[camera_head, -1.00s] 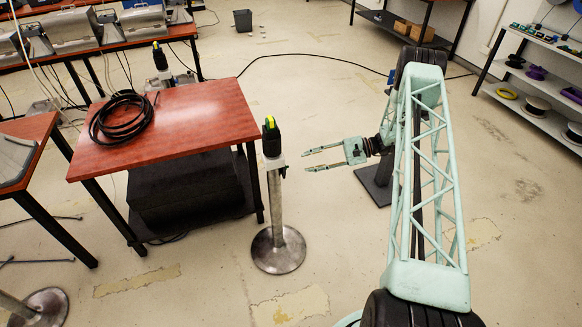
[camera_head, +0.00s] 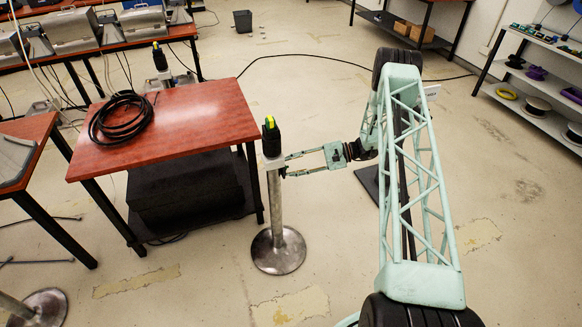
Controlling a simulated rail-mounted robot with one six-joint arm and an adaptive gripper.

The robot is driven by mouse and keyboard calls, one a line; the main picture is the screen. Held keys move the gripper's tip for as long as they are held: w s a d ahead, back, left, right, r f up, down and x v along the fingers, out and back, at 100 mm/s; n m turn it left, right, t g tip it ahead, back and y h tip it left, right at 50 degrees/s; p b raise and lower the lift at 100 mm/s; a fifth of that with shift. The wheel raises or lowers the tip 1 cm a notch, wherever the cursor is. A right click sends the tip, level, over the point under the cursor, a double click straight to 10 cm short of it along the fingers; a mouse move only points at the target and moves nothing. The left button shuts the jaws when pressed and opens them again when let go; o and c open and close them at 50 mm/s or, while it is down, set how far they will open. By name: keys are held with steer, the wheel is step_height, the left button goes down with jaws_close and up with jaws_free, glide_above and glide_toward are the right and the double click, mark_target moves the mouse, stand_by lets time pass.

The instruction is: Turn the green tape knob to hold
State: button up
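A metal post (camera_head: 275,208) on a round base stands right of the red table. A dark device with a yellow-green top (camera_head: 270,135) sits at its head. No knob marked as the green tape knob can be made out from here; the yellow-green part is small. My gripper (camera_head: 286,164) is open, its two pale green fingers apart and pointing left. The fingertips are at the right side of the post head, just below the dark device. Whether they touch it cannot be told.
The red table (camera_head: 205,115) with a coil of black cable (camera_head: 122,118) stands left of the post. Another post with a similar device (camera_head: 160,57) stands behind the table. A shelf (camera_head: 540,118) is at the right. Floor in front is clear.

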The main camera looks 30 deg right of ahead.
steer(key=shift+c, duration=0.3)
steer(key=c, duration=0.7)
steer(key=shift+c, duration=0.2)
steer(key=shift+m+b, duration=0.3)
steer(key=shift+m, duration=0.1)
steer(key=shift+w+m+g+y+b, duration=0.1)
steer(key=shift+m+g+y+b, duration=0.1)
steer(key=shift+m+g+b, duration=1.45)
steer(key=shift+w+m+g+y+b, duration=0.1)
steer(key=shift+m+g+y+b, duration=0.1)
steer(key=shift+m+g+b, duration=1.45)
steer(key=shift+w+m+g+y+b, duration=0.15)
steer(key=shift+m+g+b, duration=0.7)
steer(key=shift+m, duration=1.55)
